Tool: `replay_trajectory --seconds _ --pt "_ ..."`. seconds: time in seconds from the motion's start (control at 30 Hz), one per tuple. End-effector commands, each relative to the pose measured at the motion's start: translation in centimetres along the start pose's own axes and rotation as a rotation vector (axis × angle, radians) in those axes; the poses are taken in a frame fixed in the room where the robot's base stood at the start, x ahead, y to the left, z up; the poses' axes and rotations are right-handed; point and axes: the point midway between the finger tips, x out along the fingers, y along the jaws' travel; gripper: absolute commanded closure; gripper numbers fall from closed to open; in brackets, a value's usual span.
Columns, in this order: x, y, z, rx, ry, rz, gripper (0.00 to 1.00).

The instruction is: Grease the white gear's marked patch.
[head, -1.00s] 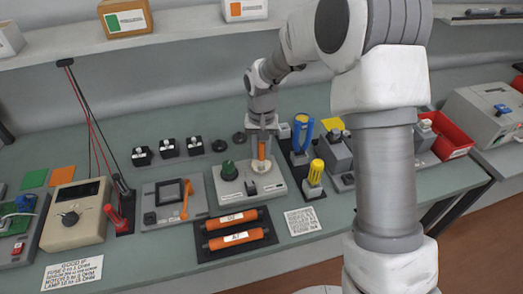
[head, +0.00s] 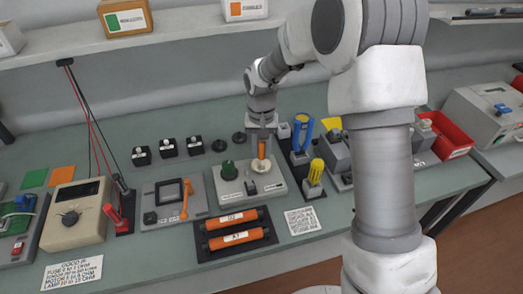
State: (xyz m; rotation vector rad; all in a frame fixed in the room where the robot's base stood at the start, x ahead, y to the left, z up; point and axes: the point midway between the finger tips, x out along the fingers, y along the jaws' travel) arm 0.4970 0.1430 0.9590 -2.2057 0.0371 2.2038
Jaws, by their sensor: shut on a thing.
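My gripper (head: 262,134) is shut on an orange stick-like tool (head: 262,150), held upright above a grey unit (head: 238,186) in the middle of the bench. The white gear (head: 263,166) appears as a pale disc on top of this unit, right under the tool. The tool's lower end is at or just above the disc; I cannot tell whether it touches. The marked patch is too small to make out.
A black tray with two orange rollers (head: 234,238) lies in front of the unit. A yellow-handled tool (head: 316,171) and a blue holder (head: 302,131) stand to the right. A grey device with an orange lever (head: 185,200) stands left. A red bin (head: 455,141) is farther right.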

Motion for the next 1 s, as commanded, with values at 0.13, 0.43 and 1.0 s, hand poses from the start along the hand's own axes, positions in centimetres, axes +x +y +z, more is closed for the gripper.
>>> replay_trajectory --seconds 0.13,0.43,1.0 --pt "0.01 -0.03 -0.2 0.0 0.001 0.0 1.0" --pt "-0.01 0.02 0.49 0.0 0.0 0.0 1.0" --pt "-0.03 0.04 0.53 0.001 0.0 0.0 1.0"
